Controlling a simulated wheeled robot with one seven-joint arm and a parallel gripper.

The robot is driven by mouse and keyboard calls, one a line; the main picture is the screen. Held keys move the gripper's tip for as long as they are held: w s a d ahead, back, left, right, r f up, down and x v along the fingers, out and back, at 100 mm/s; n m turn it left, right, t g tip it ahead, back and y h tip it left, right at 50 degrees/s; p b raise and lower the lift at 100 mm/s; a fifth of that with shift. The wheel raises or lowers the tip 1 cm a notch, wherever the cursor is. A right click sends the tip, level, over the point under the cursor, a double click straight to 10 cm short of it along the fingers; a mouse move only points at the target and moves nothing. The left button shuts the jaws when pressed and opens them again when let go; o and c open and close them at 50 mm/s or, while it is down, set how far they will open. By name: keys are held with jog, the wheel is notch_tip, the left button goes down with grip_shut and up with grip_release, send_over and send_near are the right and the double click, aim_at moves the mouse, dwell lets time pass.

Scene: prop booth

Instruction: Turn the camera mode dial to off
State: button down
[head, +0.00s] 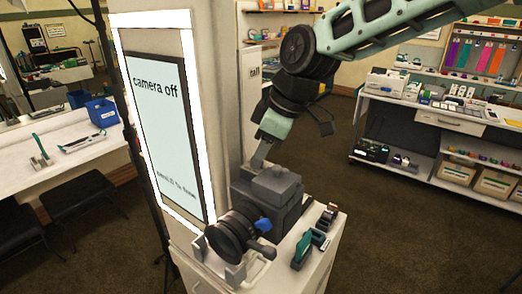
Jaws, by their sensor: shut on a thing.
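A dark grey camera (268,197) with a large black lens (232,232) stands on the white counter (311,277) below the lit panel. A small blue part (263,224) shows beside the lens. My gripper (258,165) reaches down from above to the camera's top left. Its fingers are close together and shut at the camera's top, where the mode dial would be. The dial itself is too small or covered by the fingers to make out. The panel screen (165,130) reads "camera off" in large letters, with a smaller line below that is hard to read.
Small teal and dark items (303,250) lie on the counter right of the camera. A tall white-framed pillar rises close behind and left. A white shelf unit (440,115) stands at the right, and a table with a blue bin (101,112) at the left. The brown floor between is clear.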

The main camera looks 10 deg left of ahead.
jog(key=shift+w+n+g+p, duration=0.15)
jog(key=shift+n+g+p, duration=0.25)
jog(key=shift+n, duration=0.7)
jog(key=shift+w+n+g+p, duration=0.15)
jog(key=shift+n+g, duration=0.35)
jog(key=shift+n, duration=0.6)
jog(key=c, duration=1.2)
grip_release()
jog(key=shift+s, duration=0.1)
jog(key=shift+c, duration=0.2)
jog(key=shift+f, duration=0.1)
